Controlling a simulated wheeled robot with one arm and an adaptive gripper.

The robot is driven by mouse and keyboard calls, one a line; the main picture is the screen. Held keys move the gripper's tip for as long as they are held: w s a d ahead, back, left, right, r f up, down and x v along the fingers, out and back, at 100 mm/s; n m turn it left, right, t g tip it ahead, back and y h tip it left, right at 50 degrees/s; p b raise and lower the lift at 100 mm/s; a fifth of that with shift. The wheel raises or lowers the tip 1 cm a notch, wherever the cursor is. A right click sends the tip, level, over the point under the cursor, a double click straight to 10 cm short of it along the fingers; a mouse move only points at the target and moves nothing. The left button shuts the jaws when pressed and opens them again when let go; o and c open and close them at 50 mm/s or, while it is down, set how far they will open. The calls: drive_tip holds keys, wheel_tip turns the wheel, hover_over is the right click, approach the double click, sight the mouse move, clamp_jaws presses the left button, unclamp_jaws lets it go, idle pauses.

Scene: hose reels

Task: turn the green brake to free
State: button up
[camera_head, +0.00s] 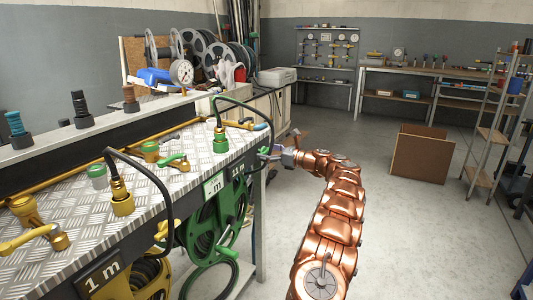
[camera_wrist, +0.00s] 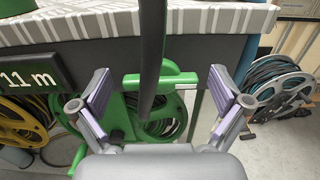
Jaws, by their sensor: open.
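A green reel (camera_head: 212,230) hangs under the metal bench, and it also shows in the wrist view (camera_wrist: 163,122). A short horizontal green bar (camera_wrist: 158,81) with a pale end stands out in front of this reel; I cannot tell whether it is the brake. My gripper (camera_wrist: 160,85) is open, its two purple-padded fingers on either side of the bar and apart from it. A dark hose (camera_wrist: 151,50) hangs down between the fingers, crossing in front of the bar. In the head view my gripper (camera_head: 277,152) is beside the bench's right end, its fingertips small and unclear.
The patterned bench top (camera_head: 200,165) carries brass fittings and a green-handled valve (camera_head: 177,160). A yellow reel (camera_head: 148,280) hangs left of the green one. A label (camera_wrist: 28,76) reads 11 m. A grey reel (camera_wrist: 278,85) stands at right. Open floor lies right of my arm.

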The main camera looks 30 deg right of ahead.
drive_tip(key=c, duration=1.1)
drive_tip(key=shift+n, duration=0.4)
drive_tip(key=n, duration=0.3)
drive_tip(key=shift+a+n, duration=0.1)
drive_tip(key=shift+n, duration=0.2)
drive_tip(key=n+b, duration=0.1)
drive_tip(key=n, duration=0.1)
drive_tip(key=n+b, duration=0.1)
drive_tip(key=n, duration=0.1)
drive_tip(key=shift+s+f+n, duration=0.1)
drive_tip(key=shift+f+n, duration=0.1)
drive_tip(key=shift+n, duration=0.1)
drive_tip(key=n+b, duration=0.3)
drive_tip(key=n, duration=0.2)
drive_tip(key=shift+a+f+b, duration=0.1)
drive_tip(key=shift+b, duration=0.2)
drive_tip(key=shift+n+b, duration=0.95)
drive_tip(key=shift+n, duration=1.05)
